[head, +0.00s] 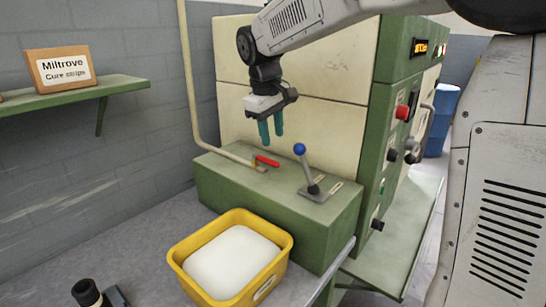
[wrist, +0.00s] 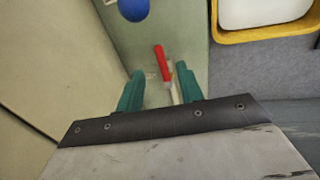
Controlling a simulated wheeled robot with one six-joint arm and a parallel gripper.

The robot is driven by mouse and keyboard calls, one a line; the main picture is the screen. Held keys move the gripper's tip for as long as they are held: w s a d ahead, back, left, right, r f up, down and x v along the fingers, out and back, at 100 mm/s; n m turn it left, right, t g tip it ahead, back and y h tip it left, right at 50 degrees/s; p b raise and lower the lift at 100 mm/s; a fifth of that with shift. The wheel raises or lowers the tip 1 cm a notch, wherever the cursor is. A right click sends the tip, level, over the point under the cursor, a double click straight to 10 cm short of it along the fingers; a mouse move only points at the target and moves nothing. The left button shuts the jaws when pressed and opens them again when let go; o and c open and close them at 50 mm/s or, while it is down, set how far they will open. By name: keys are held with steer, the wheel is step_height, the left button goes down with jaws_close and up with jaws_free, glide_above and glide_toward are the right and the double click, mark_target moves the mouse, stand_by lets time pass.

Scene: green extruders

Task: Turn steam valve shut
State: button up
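The steam valve has a red lever handle (head: 267,161) at the end of a cream pipe, on top of the green machine base. My gripper (head: 272,140) hangs above it with two teal fingers pointing down. In the wrist view the fingers (wrist: 160,70) are spread, and the red handle (wrist: 161,62) shows in the gap between them, beyond the tips. The gripper is open and empty. It appears above the handle, not touching it. The handle's metal stem is partly visible between the fingers.
A blue-knobbed lever (head: 300,149) stands just right of the valve. The machine's cream wall (head: 320,105) rises behind. A yellow tub (head: 181,262) with white contents sits in front. The cream pipe (head: 187,80) runs up the left. A shelf (head: 75,97) holds a Miltrove box.

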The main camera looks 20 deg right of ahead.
mark_target(273, 162)
steer(key=f, duration=0.2)
steer(key=w+f, duration=0.1)
steer(key=f, duration=0.2)
steer(key=w+d+f, duration=0.1)
steer(key=f, duration=0.2)
steer(key=shift+f, duration=0.1)
jaws_close()
